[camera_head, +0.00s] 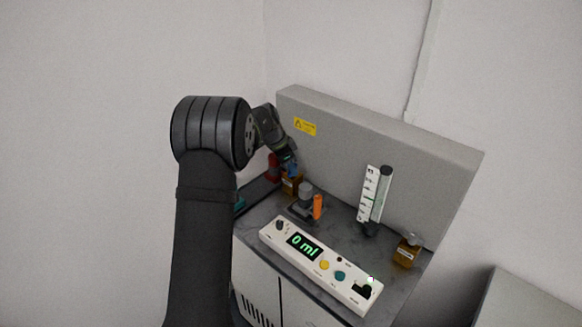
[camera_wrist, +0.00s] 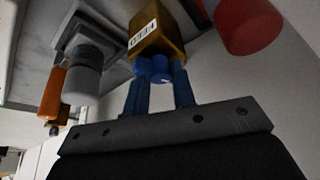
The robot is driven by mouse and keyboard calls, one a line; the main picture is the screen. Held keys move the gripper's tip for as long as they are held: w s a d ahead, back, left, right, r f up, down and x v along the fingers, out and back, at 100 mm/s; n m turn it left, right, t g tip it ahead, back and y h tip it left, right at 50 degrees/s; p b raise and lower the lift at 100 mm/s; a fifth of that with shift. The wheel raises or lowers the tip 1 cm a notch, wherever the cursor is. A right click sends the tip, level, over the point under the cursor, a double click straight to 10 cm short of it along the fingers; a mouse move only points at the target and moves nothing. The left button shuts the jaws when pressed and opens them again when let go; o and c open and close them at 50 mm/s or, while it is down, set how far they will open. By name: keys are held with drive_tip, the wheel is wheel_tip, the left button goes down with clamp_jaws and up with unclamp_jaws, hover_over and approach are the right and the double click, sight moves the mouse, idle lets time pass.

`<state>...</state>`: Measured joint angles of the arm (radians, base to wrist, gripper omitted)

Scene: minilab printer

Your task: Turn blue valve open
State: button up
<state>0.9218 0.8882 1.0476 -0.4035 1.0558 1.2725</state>
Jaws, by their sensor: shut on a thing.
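The blue valve (camera_wrist: 155,68) is a small blue knob on a brass-coloured block (camera_wrist: 158,32) with a printed label. In the wrist view my gripper (camera_wrist: 158,82) has its two blue fingers on either side of the valve, shut on it. In the head view my gripper (camera_head: 288,163) reaches down to the brass block (camera_head: 291,186) at the back left of the bench, and the valve is mostly hidden there by the gripper. How far the valve is turned cannot be told.
A red part (camera_head: 273,166) stands left of the block. A grey cylinder (camera_head: 305,194) and an orange handle (camera_head: 318,206) are to its right. A control panel (camera_head: 318,268) reads 0 ml. A tall scale tube (camera_head: 375,198) and another brass block (camera_head: 406,253) stand further right, before a grey back wall.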

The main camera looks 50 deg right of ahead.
drive_tip(key=shift+m+g+y, duration=0.5)
drive_tip(key=shift+m+g, duration=0.1)
drive_tip(key=shift+m, duration=1.3)
drive_tip(key=o, duration=1)
drive_tip(key=shift+w+r, duration=0.1)
drive_tip(key=v, duration=1.7)
drive_tip(key=shift+r, duration=0.1)
drive_tip(key=x, duration=1.7)
drive_tip(key=shift+f, duration=0.2)
